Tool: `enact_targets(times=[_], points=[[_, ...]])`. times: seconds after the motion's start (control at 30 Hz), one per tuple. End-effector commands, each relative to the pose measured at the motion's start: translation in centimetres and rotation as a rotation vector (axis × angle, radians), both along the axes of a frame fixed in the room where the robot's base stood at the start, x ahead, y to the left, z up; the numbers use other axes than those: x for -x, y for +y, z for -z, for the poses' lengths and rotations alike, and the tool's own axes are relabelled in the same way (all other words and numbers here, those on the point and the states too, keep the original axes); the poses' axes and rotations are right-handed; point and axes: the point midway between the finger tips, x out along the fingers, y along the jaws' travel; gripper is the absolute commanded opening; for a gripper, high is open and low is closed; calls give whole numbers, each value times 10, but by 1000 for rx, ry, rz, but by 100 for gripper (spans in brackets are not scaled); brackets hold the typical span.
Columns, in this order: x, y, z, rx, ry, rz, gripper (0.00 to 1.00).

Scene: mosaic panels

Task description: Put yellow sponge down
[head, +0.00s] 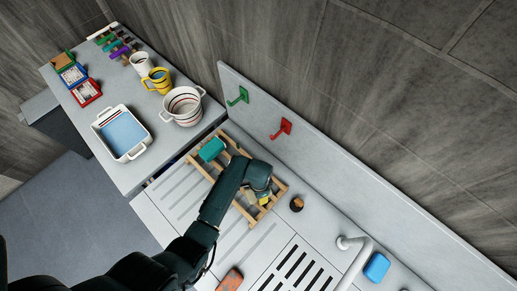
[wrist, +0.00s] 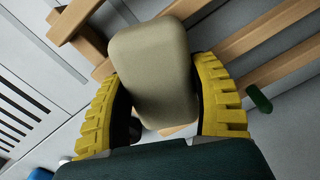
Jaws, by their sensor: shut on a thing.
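A pale yellow-beige sponge (wrist: 152,65) is held between the yellow fingers of my gripper (wrist: 160,85) in the wrist view. The fingers touch it from both sides. In the head view my gripper (head: 262,194) is over the right part of a wooden rack (head: 281,188), and my arm hides most of it. The rack's slats also show behind the sponge in the wrist view (wrist: 268,38). I cannot tell whether the sponge touches the rack.
A teal sponge (head: 211,149) is at the rack's left end. A small brown-topped dark pot (head: 296,204) stands right of the rack. An orange sponge (head: 230,280), a faucet (head: 357,262) and a blue sponge (head: 377,267) are nearer. A white pot (head: 184,106) stands on the left counter.

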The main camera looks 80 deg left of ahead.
Motion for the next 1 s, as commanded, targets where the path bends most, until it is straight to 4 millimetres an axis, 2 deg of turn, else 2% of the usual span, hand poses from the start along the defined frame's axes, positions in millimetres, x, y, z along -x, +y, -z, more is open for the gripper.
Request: enact_targets(times=[0.3,0.33,0.47,0.77,0.87,1.0], points=[[0,0,4,-1,-1,0,34],[0,0,3,-1,-1,0,66],[0,0,2,-1,-1,0,90],[0,1,0,-1,-2,0,90],[-1,1,-10,-4,-3,0,90],[-2,2,-41,-7,-4,0,90]])
